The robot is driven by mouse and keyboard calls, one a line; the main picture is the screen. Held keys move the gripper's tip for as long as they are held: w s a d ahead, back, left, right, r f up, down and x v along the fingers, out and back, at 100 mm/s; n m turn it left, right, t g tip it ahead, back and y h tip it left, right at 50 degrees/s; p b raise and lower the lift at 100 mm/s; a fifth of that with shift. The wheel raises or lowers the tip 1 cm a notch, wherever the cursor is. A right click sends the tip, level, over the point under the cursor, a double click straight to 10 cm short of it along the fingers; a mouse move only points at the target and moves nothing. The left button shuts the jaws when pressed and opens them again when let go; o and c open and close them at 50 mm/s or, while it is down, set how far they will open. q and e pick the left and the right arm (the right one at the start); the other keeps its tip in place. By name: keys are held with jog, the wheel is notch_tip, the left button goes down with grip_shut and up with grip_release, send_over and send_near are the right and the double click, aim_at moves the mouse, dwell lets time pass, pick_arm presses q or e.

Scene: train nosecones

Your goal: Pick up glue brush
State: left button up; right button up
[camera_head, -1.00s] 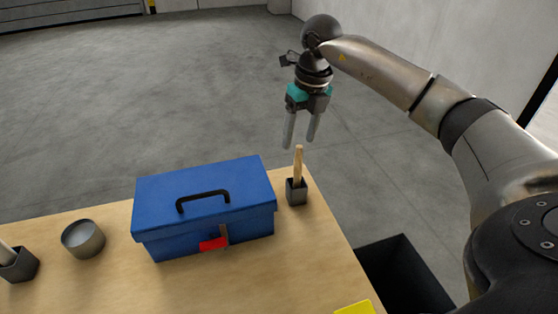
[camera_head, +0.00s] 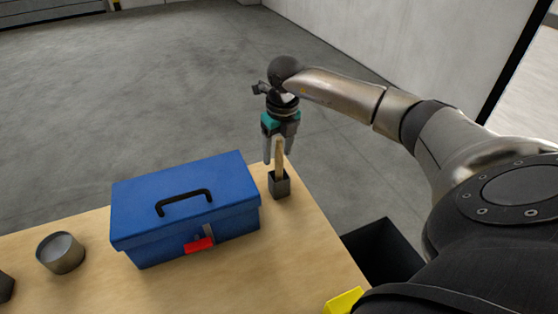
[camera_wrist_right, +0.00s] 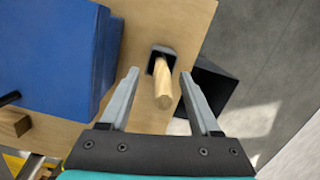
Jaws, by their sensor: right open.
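The glue brush (camera_head: 279,158) stands upright in a small dark square holder (camera_head: 279,187) at the table's far right corner. In the right wrist view its wooden handle (camera_wrist_right: 163,88) points toward the camera from the holder (camera_wrist_right: 161,54). In the right wrist view the handle lies between the two open fingers (camera_wrist_right: 160,75), with a gap on each side. The bristles are hidden in the holder. My left gripper is not in view.
A blue toolbox (camera_head: 185,208) with a black handle and red latch stands close left of the holder, also in the wrist view (camera_wrist_right: 50,50). A grey round tin (camera_head: 60,253) is farther left. A black open bin (camera_head: 383,250) stands beyond the table's right edge.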

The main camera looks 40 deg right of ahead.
aim_at(278, 161)
notch_tip(278, 161, down, 4)
jog(key=shift+w+d+f, duration=0.1)
jog(key=shift+w+d, duration=0.05)
jog(key=shift+c, duration=0.3)
grip_shut()
dwell(0.4)
